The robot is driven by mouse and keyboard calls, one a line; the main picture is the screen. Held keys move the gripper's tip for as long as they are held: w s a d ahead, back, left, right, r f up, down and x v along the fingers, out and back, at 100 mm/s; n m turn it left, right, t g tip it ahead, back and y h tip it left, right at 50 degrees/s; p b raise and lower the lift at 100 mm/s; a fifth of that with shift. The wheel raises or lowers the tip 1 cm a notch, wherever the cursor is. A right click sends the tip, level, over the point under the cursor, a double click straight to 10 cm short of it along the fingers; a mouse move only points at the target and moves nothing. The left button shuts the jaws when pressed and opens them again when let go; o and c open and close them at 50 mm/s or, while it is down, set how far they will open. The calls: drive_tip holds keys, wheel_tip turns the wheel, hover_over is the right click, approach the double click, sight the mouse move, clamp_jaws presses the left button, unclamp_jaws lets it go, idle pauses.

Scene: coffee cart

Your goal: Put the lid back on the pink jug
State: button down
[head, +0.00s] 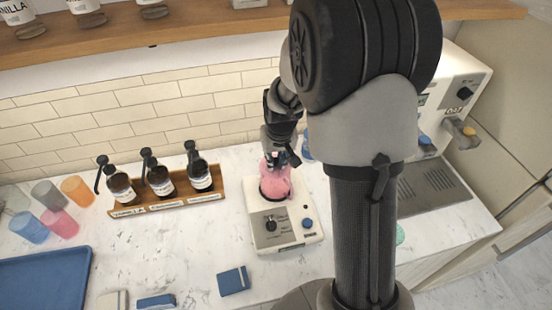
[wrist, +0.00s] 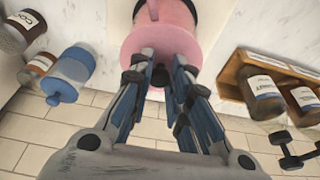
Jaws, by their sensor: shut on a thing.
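The pink jug (head: 275,186) stands upright on the white blender base (head: 267,238) in the head view. It also shows at the top of the wrist view (wrist: 172,12). The pink round lid (wrist: 133,45) has a dark knob in its middle and lies across the jug's mouth in the wrist view. I cannot tell whether it is fully seated or slightly above the rim. My gripper (wrist: 160,78) is shut on the lid's knob, with its fingers on either side. In the head view my gripper (head: 282,158) is right over the jug, hiding most of the lid.
A wooden rack (head: 170,204) with pump bottles stands left of the blender. Coloured cups (head: 60,222) and a blue tray (head: 45,278) are farther left. A blue jar (wrist: 70,70) stands near the jug. A coffee machine (head: 455,95) is at right.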

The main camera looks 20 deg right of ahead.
drive_tip(key=c, duration=1.4)
unclamp_jaws()
drive_tip(key=shift+o, duration=0.3)
drive_tip(key=o, duration=0.4)
drive_tip(key=shift+r+p, duration=2.4)
drive_tip(key=shift+r, duration=1.15)
drive_tip(key=shift+c, duration=0.2)
